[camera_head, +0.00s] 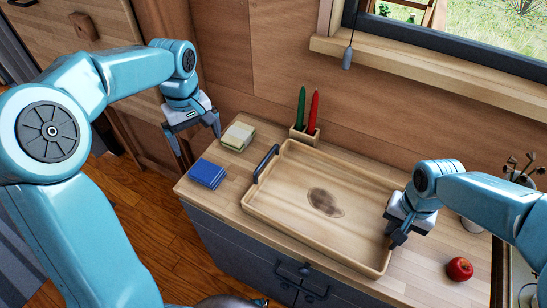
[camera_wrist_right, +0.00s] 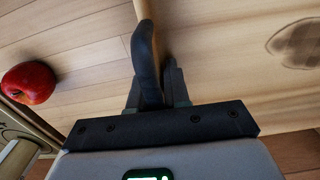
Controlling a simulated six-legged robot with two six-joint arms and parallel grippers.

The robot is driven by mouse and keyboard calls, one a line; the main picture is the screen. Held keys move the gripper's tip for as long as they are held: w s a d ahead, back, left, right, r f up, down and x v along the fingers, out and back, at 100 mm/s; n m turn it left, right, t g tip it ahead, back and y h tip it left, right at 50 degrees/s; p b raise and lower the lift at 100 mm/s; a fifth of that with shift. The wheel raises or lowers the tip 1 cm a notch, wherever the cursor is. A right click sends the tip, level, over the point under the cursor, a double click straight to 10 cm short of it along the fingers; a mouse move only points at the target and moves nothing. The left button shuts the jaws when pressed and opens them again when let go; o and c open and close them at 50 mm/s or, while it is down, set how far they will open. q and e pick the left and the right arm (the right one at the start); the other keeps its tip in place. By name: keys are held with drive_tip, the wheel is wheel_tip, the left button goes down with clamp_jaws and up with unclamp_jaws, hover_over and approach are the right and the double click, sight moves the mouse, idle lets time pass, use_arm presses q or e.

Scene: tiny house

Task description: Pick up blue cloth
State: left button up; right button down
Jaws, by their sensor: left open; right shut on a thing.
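The blue cloth (camera_head: 207,173) lies folded flat near the left end of the wooden counter. My left gripper (camera_head: 197,142) is open and empty, up and a little left of the cloth, with its fingers pointing down, apart from it. My right gripper (camera_head: 394,238) is at the right side of the wooden tray (camera_head: 282,232). In the right wrist view its fingers (camera_wrist_right: 151,92) are shut on the tray's dark handle (camera_wrist_right: 146,58). The cloth is not in the right wrist view.
A pale green and cream folded cloth (camera_head: 238,136) lies behind the blue one. A holder (camera_head: 304,136) with a green and a red candle-like stick stands behind the tray. A red apple (camera_head: 459,269) sits at the right. The tray's left handle (camera_head: 266,163) faces the cloths.

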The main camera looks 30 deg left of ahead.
use_arm(q)
drive_tip(key=m, duration=3)
hover_over(206, 170)
drive_tip(key=f, duration=0.6)
drive_tip(key=shift+w+a+f, duration=0.15)
drive_tip(key=shift+a, duration=0.05)
drive_tip(key=f, duration=0.6)
drive_tip(key=shift+d, duration=0.25)
drive_tip(key=shift+s, duration=0.2)
drive_tip(key=c, duration=1.2)
wheel_tip(206, 170, up, 10)
drive_tip(key=shift+r, duration=0.1)
